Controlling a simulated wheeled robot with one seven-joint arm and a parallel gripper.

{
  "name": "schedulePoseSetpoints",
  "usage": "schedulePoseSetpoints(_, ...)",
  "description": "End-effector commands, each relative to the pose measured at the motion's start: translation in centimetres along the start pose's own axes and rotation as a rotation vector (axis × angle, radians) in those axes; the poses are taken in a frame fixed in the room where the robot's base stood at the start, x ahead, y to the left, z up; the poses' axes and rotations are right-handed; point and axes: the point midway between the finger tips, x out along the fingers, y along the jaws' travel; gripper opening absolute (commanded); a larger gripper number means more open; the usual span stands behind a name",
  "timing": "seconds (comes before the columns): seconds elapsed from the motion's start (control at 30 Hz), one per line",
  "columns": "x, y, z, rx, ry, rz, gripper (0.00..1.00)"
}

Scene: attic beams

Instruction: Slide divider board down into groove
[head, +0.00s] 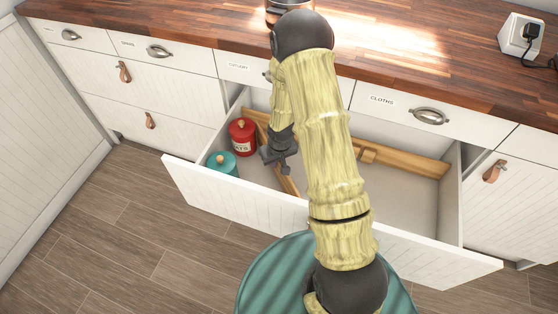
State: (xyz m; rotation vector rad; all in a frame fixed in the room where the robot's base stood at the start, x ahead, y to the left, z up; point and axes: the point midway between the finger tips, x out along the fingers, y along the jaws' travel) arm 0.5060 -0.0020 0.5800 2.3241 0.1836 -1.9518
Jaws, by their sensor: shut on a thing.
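My gripper (281,165) is inside the open drawer (225,188), left of its middle, pointing down. It is shut on a wooden divider board (289,185), whose visible part slants from the gripper toward the drawer's front wall. My arm and gripper hide the rest of the board. A wooden rail (415,162) runs along the back of the drawer, partly behind my arm. A small raised wooden block (366,155) sits on it, right of my arm. I cannot make out the groove, nor whether the board touches the drawer floor.
A red lidded canister (242,137) and a teal lidded canister (221,163) stand in the drawer's left part, close to my gripper. The drawer's right part (400,205) is bare.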

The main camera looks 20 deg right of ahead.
Motion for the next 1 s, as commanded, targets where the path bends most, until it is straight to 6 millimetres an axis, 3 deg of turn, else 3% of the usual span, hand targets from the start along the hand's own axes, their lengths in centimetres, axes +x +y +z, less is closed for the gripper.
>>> schedulePoseSetpoints(0.07, 0.3, 0.0, 0.0, 0.000, 0.000, 0.000, 0.00)
schedulePoseSetpoints(0.1, 0.2, 0.0, 0.0, 0.000, 0.000, 0.000, 0.15)
schedulePoseSetpoints(0.2, 0.2, 0.0, 0.1, 0.000, 0.000, 0.000, 0.31)
schedulePoseSetpoints(0.63, -0.8, 0.0, -0.1, 0.001, 0.002, 0.000, 0.31)
schedulePoseSetpoints(1.0, -7.6, 0.1, -0.1, 0.002, 0.003, 0.000, 0.31)
